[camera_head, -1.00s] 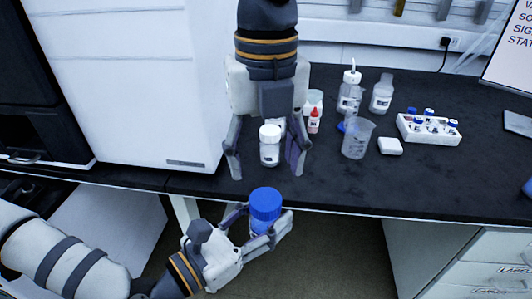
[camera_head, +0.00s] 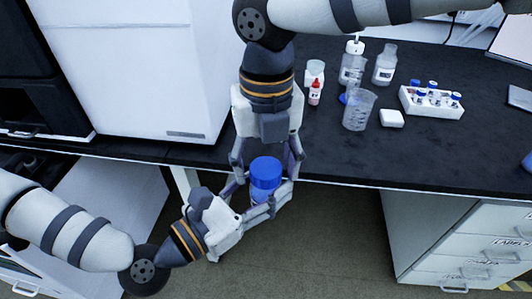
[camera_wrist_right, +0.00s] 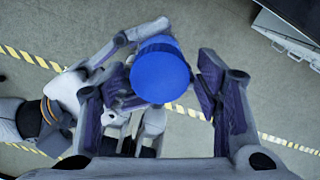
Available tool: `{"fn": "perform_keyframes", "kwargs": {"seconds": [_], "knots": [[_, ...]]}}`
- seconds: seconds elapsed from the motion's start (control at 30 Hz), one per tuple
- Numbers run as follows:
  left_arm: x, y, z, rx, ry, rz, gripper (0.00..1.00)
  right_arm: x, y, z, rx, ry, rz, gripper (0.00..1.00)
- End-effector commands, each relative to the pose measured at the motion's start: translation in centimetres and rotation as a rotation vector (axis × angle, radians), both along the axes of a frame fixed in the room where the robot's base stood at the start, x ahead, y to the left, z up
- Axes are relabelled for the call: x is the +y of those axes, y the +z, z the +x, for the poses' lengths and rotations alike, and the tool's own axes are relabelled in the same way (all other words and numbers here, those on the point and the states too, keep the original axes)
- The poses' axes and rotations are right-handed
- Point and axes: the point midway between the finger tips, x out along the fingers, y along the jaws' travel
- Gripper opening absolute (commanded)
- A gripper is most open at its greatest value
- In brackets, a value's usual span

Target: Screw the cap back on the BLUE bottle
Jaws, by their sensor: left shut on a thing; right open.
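The blue bottle (camera_head: 258,197) is upright in my left gripper (camera_head: 262,204), which is shut on its body in front of the bench edge. Its wide blue cap (camera_head: 266,172) sits on top; I cannot tell how tightly. My right gripper (camera_head: 266,164) is open and points down, with one finger on each side of the cap. In the right wrist view the blue cap (camera_wrist_right: 160,72) lies between the open fingers of my right gripper (camera_wrist_right: 165,82), with a clear gap on the right. The cap hides most of the bottle there.
The dark bench (camera_head: 340,165) carries a red dropper bottle (camera_head: 314,93), clear bottles, a beaker (camera_head: 358,110), a small white block (camera_head: 391,118) and a white vial rack (camera_head: 432,102), all to the right. A large white cabinet (camera_head: 130,70) stands at the left. Drawers (camera_head: 470,245) are below right.

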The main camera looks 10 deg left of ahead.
Motion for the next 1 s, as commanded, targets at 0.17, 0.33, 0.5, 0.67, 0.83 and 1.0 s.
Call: {"fn": "perform_keyframes", "kwargs": {"seconds": [0.17, 0.33, 0.5, 0.67, 0.83, 1.0], "knots": [[-0.01, 0.08, 0.01, -0.002, 0.000, -0.001, 0.00, 0.01, 0.03, -0.01, 0.000, 0.000, 0.000, 0.56], [-0.01, 0.08, 0.01, -0.002, 0.000, -0.001, 0.00, 0.00, 0.04, -0.01, 0.000, 0.000, -0.001, 0.18], [0.00, 0.08, 0.01, -0.002, 0.000, -0.001, 0.00, -0.04, 0.07, -0.01, -0.001, -0.078, -0.003, 0.08], [0.01, 0.08, 0.02, -0.002, 0.001, -0.001, 0.00, -0.03, 0.07, 0.02, 0.000, -0.281, 0.000, 0.08], [0.01, 0.07, 0.02, -0.002, 0.001, -0.001, 0.00, -0.04, 0.03, 0.01, 0.001, -0.286, 0.001, 0.08], [0.02, 0.07, 0.03, -0.002, 0.001, -0.001, 0.00, -0.05, 0.03, 0.01, 0.001, -0.285, 0.001, 0.62]]}}
